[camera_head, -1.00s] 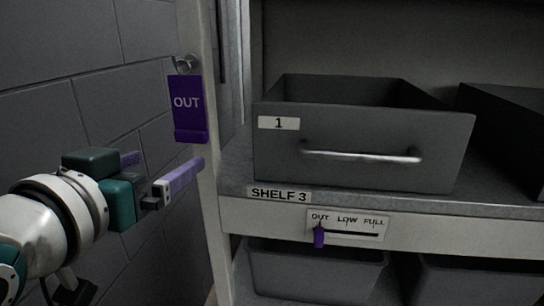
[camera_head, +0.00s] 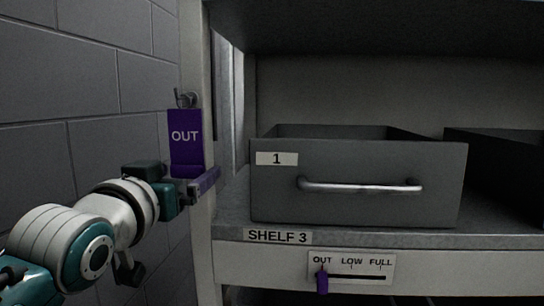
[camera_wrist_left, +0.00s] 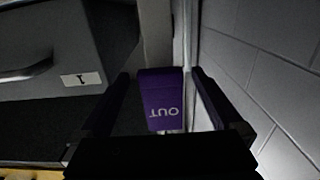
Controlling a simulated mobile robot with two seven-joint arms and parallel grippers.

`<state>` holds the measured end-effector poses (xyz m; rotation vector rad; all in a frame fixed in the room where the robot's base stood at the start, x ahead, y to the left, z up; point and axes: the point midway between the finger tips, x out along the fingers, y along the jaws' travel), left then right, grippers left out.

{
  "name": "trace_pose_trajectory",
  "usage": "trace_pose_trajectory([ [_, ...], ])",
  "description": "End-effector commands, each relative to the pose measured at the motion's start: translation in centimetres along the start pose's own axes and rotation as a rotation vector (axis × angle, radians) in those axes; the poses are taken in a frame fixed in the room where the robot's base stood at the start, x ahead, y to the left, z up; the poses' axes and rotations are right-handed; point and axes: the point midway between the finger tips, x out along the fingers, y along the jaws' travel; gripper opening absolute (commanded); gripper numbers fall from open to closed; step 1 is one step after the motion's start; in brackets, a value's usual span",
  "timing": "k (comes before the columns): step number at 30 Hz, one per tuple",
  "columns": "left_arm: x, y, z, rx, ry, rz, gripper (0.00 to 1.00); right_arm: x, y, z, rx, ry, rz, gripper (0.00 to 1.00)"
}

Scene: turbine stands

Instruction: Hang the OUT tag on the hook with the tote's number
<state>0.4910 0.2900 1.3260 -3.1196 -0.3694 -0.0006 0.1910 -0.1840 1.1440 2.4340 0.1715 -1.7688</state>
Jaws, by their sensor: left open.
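The purple OUT tag (camera_head: 185,137) hangs upright from a metal hook (camera_head: 187,99) on the shelf's pale left post. My left gripper (camera_head: 196,180) is open at the tag's lower end in the head view; one finger shows at the tag's lower right. In the left wrist view, the tag (camera_wrist_left: 161,100) appears upside down between the two spread fingers, with no clear contact. The grey tote (camera_head: 357,205) stands on the shelf with a label reading 1 (camera_head: 277,159). I see no number on the hook. My right gripper is not in view.
The shelf edge carries a SHELF 3 label (camera_head: 278,237) and a slider plate (camera_head: 350,270), its purple knob (camera_head: 322,282) under OUT. A second dark tote (camera_head: 500,175) stands at the right. A block wall (camera_head: 70,90) is close on the left.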

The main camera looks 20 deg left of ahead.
Motion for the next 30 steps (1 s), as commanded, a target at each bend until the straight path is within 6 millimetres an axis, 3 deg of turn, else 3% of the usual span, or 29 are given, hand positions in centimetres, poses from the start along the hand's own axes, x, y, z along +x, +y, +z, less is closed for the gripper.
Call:
trace_pose_trajectory([
  [6, 0.76, -0.04, 0.02, 0.001, -0.001, -0.001, 1.0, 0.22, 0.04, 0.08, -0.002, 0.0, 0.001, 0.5],
  [30, 0.73, -0.01, -0.09, -0.001, -0.001, 0.0, 1.0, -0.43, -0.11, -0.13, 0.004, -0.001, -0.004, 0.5],
])
